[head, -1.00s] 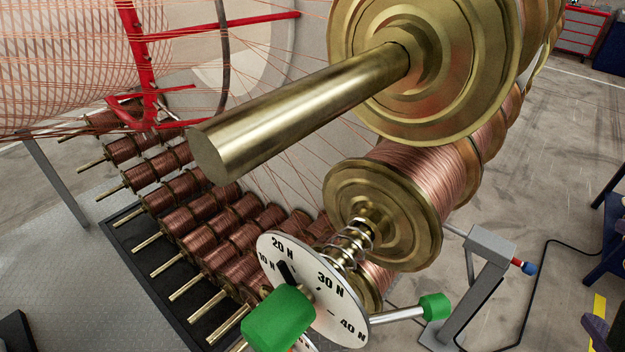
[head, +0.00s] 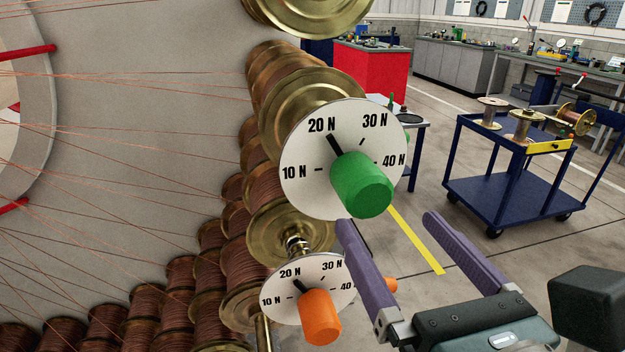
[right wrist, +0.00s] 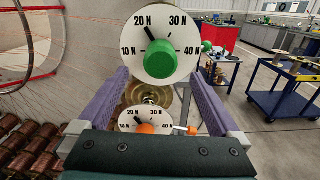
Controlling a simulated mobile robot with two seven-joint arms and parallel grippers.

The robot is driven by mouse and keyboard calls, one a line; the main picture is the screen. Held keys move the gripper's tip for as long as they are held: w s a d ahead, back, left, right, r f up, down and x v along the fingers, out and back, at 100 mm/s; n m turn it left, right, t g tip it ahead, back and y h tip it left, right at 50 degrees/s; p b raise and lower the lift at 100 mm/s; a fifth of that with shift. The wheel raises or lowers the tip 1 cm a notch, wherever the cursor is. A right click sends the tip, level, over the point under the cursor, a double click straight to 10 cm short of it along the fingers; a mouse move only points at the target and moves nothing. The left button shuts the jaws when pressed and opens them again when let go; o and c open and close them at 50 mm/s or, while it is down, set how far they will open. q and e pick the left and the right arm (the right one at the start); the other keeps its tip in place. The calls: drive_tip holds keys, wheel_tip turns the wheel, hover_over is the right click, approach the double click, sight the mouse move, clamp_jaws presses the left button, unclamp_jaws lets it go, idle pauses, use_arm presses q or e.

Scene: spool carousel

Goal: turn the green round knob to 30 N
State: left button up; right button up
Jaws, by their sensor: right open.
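The green round knob (head: 361,185) stands out from a white dial (head: 303,152) marked 10 N to 40 N. The dial's black pointer is at 20 N. In the right wrist view the green knob (right wrist: 146,62) is ahead of and above the open fingers. My right gripper (head: 385,218) is open and empty, just below and to the right of the green knob, apart from it. An orange knob (head: 320,316) on a second white dial (head: 284,311) sits below, its pointer also near 20 N. My left gripper is not in view.
Copper wire spools (head: 180,290) and brass flanges (head: 305,100) stand behind the dials. Thin wires cross the left side. A blue cart (head: 505,195) with spools stands to the right, with open floor between. A red cabinet (head: 371,68) is at the back.

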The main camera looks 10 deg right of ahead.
sight(372, 198)
drive_tip(key=w+p, duration=0.1)
drive_tip(key=w, duration=0.7)
drive_tip(key=shift+w+a+r, duration=0.1)
drive_tip(key=shift+w, duration=0.15)
drive_tip(key=c, duration=1.4)
